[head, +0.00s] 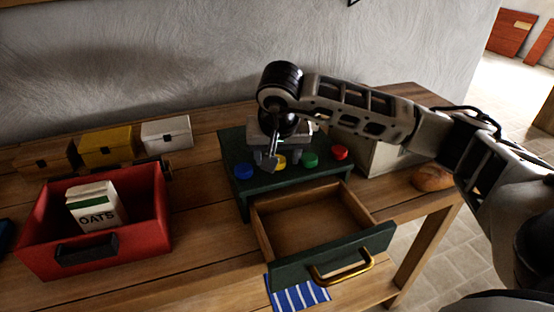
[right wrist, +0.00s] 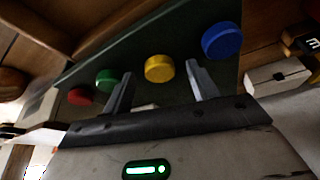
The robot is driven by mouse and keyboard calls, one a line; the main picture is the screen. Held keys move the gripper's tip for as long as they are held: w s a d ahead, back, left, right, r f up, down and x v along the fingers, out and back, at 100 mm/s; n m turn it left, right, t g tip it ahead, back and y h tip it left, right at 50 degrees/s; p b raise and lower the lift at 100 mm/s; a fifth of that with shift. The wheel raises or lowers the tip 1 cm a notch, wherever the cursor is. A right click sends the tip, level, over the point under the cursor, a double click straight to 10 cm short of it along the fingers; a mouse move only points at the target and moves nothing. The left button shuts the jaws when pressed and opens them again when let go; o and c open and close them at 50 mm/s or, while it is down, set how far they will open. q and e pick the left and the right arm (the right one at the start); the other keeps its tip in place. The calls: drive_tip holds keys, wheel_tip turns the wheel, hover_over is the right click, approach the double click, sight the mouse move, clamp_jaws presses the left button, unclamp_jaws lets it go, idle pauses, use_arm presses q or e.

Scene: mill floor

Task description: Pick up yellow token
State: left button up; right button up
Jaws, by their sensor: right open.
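The yellow token (head: 281,162) is a small round disc on top of the dark green drawer cabinet (head: 236,150), in a row between the blue token (head: 243,172) and the green token (head: 310,160). My right gripper (head: 268,163) is over the cabinet top, pointing down, and partly covers the yellow token in the head view. In the right wrist view the yellow token (right wrist: 158,69) shows between the two spread fingers of the right gripper (right wrist: 160,70), with nothing held. Whether the fingers are level with it I cannot tell. My left gripper is not in view.
A red token (head: 340,153) ends the row at the right. The cabinet's drawer (head: 345,260) is pulled open and empty. A red bin (head: 150,235) with an oats box (head: 97,208) stands left. Small boxes line the wall. Bread (head: 432,178) lies right.

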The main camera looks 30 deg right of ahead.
drive_tip(key=c, duration=1.1)
drive_tip(key=shift+o, duration=0.2)
